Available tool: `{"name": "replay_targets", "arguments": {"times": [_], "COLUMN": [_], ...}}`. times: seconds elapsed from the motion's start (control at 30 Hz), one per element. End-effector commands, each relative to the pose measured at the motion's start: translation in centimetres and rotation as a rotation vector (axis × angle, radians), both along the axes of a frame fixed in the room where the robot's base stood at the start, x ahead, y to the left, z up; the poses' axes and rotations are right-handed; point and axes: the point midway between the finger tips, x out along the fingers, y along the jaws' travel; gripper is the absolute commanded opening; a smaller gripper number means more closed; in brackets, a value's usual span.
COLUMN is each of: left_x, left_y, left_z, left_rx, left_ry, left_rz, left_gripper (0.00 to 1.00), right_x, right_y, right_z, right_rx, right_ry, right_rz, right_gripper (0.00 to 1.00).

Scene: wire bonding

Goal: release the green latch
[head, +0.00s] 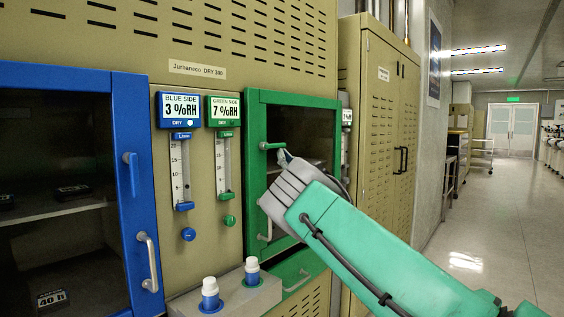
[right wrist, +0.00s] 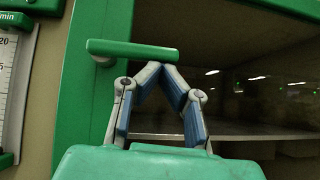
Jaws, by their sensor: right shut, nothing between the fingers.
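The green latch (head: 272,146) is a small bar on the left frame of the green cabinet door (head: 256,190), and it lies horizontal. In the right wrist view the latch (right wrist: 118,49) spans across just above my fingertips. My right gripper (head: 284,155) is shut and empty, with its tips close under the right end of the latch. In the right wrist view the fingers of my right gripper (right wrist: 160,68) meet at a point there; I cannot tell if they touch the latch. My left gripper is not in view.
The green door's pale handle (head: 265,224) is below the latch. To the left are the green flow gauge (head: 224,165), the blue gauge (head: 180,170) and a blue door with a vertical blue latch (head: 131,174). White-capped bottles (head: 252,270) stand on a ledge below. The aisle floor at right is clear.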

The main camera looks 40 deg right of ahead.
Motion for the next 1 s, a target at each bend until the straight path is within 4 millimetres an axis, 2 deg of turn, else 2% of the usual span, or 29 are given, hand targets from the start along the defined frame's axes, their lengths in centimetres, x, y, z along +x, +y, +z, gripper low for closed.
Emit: {"name": "replay_targets", "arguments": {"times": [0.47,0.57,0.8,1.0], "left_x": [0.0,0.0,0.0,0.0], "left_y": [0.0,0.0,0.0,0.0], "left_z": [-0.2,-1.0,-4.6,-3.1], "left_rx": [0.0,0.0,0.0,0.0], "left_ry": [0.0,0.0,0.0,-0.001], "left_rz": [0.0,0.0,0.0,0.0], "left_gripper": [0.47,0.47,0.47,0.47], "right_x": [0.0,-0.1,-0.3,-3.8], "right_y": [-0.1,-0.2,-0.5,-1.0], "right_z": [-0.2,-1.1,-5.0,-7.6], "right_rx": [0.001,0.001,0.001,0.002], "right_ry": [0.0,0.0,0.002,0.004], "right_rz": [-0.001,-0.001,0.001,-0.001], "right_gripper": [0.0,0.0,0.0,0.0]}}
